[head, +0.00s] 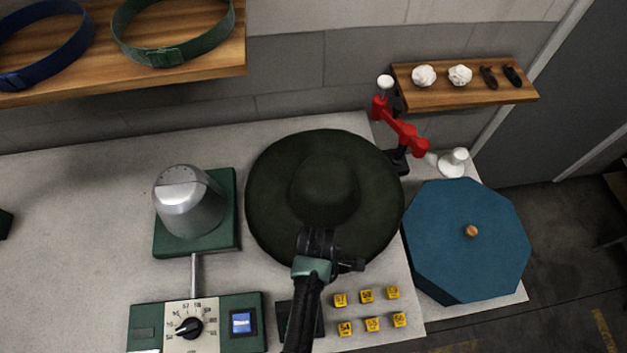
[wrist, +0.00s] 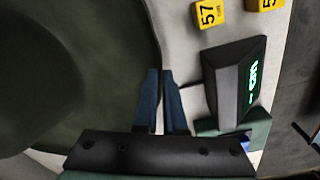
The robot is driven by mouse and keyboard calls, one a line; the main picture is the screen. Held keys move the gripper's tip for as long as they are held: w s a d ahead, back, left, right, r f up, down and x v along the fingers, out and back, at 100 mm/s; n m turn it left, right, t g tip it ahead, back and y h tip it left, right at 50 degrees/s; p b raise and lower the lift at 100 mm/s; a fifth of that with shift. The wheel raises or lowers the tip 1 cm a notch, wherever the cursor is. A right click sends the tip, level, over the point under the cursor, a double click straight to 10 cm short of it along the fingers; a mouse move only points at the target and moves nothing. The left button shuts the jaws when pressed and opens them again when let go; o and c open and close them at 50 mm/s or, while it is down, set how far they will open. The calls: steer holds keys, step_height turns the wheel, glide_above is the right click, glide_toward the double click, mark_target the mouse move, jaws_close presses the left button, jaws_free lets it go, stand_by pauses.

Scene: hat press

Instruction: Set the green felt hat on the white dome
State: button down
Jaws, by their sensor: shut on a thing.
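The dark green felt hat (head: 285,190), wide-brimmed and crown up, fills the middle of the worktop in the head view. Its brim and crown fill the left of the wrist view (wrist: 110,60). My gripper (head: 318,240) is at the hat's near brim, its fingers (wrist: 161,74) close together and shut on the brim edge. Whether the hat is lifted is unclear. No large white dome shows plainly. A silver-grey metal dome (head: 188,205) stands on a green base to the left. A small white flared piece (head: 453,162) stands at the back right. The hat hides what is under it.
A blue octagonal lid with a knob (head: 465,265) is right of the hat. A red clamp (head: 400,130) stands behind. Yellow number blocks (head: 367,297) and a dial box (head: 188,326) are in front. A black display (wrist: 237,85) is beside my fingers. The far-left worktop is mostly clear.

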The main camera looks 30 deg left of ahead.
steer(key=shift+f, duration=0.2)
steer(key=c, duration=0.9)
jaws_free()
